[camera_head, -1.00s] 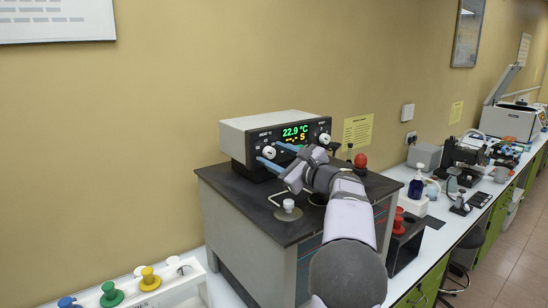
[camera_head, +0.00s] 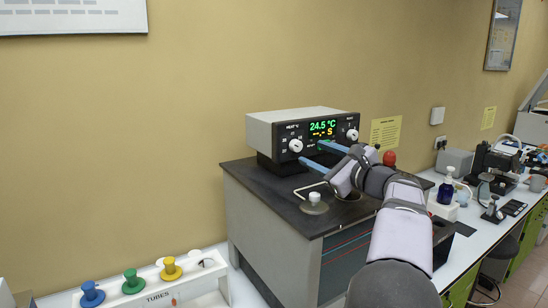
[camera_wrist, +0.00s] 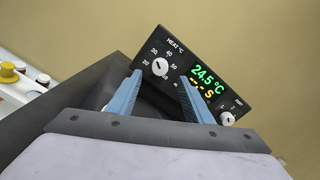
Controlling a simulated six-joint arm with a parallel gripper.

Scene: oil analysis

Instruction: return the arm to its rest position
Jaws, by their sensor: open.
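My gripper (camera_head: 312,153) is open and empty, with its two blue fingers pointing at the control box (camera_head: 270,129) on the dark bench top. In the wrist view the fingers (camera_wrist: 160,78) spread on either side of the white heat knob (camera_wrist: 160,67), seemingly in front of the panel. The knob also shows in the head view (camera_head: 296,146), left of the fingertips with a gap. The green display (camera_head: 322,125) reads 24.5 °C, with dashes and an S in yellow below. My forearm covers the right part of the bench top.
A white tube rack (camera_head: 150,290) with coloured caps stands at the lower left. A small white-knobbed lid (camera_head: 315,203) with a bent rod sits on the black bench top (camera_head: 270,190). A red knob (camera_head: 389,158) and a blue bottle (camera_head: 446,188) are at right, near my arm.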

